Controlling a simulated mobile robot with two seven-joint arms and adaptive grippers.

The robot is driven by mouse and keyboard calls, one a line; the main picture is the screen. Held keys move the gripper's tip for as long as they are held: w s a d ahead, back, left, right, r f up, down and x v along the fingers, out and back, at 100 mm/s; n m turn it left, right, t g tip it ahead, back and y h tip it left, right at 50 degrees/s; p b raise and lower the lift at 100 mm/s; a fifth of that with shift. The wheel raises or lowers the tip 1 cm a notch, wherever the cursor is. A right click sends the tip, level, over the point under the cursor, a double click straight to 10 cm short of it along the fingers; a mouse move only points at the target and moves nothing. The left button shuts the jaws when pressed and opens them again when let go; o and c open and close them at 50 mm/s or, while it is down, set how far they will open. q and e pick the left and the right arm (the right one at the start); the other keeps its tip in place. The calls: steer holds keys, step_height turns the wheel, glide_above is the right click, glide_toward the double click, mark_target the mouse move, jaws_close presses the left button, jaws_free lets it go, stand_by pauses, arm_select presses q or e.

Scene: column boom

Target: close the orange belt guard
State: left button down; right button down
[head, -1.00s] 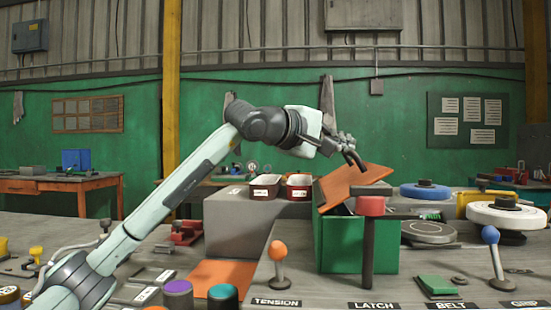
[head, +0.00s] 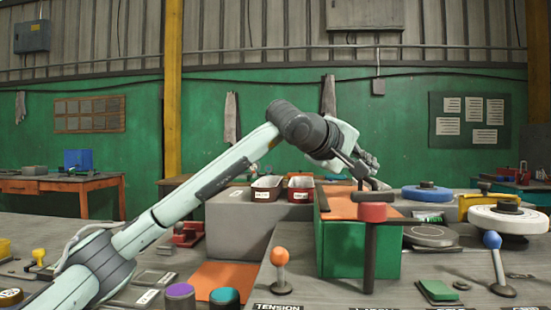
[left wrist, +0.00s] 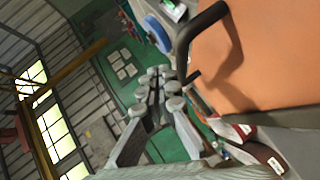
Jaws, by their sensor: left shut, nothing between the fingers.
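The orange belt guard (head: 343,207) is the lid on a green box (head: 345,250), right of centre in the head view. My left gripper (head: 375,184) is just above and behind the guard, near the handle, shut and empty. In the left wrist view the guard (left wrist: 265,55) fills the upper right, with the black handle (left wrist: 190,35) beside the shut fingers (left wrist: 155,85). Contact cannot be told. My right gripper is out of view.
A red-topped post (head: 371,240) stands in front of the box. An orange-knobbed lever (head: 280,268) is at its left, a blue-knobbed lever (head: 495,258) at its right. Two bins (head: 266,189) sit on a grey block left of it. Discs (head: 508,218) lie at right.

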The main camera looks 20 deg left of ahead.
arm_select(q)
steer(key=shift+r, duration=0.15)
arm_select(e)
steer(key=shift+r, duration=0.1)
